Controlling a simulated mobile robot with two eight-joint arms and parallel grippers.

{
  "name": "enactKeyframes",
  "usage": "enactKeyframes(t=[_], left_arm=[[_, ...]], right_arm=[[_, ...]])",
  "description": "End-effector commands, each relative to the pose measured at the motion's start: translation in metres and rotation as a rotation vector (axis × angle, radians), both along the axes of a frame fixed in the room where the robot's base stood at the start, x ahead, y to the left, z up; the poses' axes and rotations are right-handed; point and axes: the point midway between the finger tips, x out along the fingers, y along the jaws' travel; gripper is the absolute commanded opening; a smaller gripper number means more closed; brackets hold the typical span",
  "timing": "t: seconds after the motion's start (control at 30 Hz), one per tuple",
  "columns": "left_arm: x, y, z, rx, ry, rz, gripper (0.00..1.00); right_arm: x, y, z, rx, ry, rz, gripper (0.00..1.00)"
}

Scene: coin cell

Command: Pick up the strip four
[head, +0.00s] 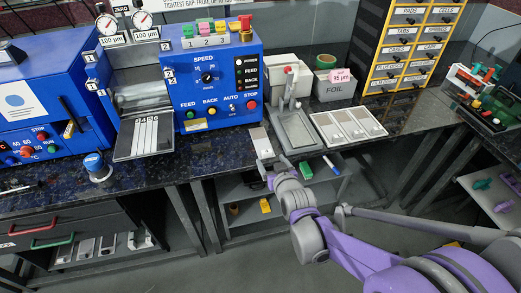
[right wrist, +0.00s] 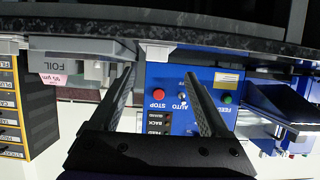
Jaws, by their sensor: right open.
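Several pale, narrow strips (head: 146,134) lie side by side on the dark outfeed plate (head: 128,153) of the blue roller machine in the head view. Small marks on them are too small to read, so I cannot tell which is strip four. My right gripper (head: 268,168) is at the bench's front edge, right of the strips and well apart from them. In the right wrist view its two fingers (right wrist: 160,74) are apart with nothing between them. My left gripper is not in view.
The blue machine's control panel (head: 213,75) stands right of the strips. A blue-topped knob (head: 96,166) stands at the bench edge, left of the plate. A small plate (head: 261,142), a grey press (head: 296,132), a white tray (head: 325,129) and a foil box (head: 333,90) are further right.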

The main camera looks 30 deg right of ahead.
Motion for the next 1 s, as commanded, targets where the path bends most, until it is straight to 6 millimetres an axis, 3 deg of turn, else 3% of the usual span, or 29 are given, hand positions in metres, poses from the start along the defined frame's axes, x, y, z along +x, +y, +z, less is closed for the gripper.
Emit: enactKeyframes(t=[0.6,0.87,0.9,1.0], left_arm=[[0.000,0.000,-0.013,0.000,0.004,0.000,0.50],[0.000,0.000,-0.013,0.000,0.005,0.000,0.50],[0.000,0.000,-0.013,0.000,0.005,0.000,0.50],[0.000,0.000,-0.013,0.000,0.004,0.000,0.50]], right_arm=[[0.064,-0.021,-0.029,0.000,0.002,0.001,0.80],[0.067,-0.022,-0.029,0.001,0.002,0.001,0.80],[0.067,-0.022,-0.029,0.001,0.002,0.001,0.78],[0.067,-0.021,-0.029,0.001,0.002,0.001,0.60]])
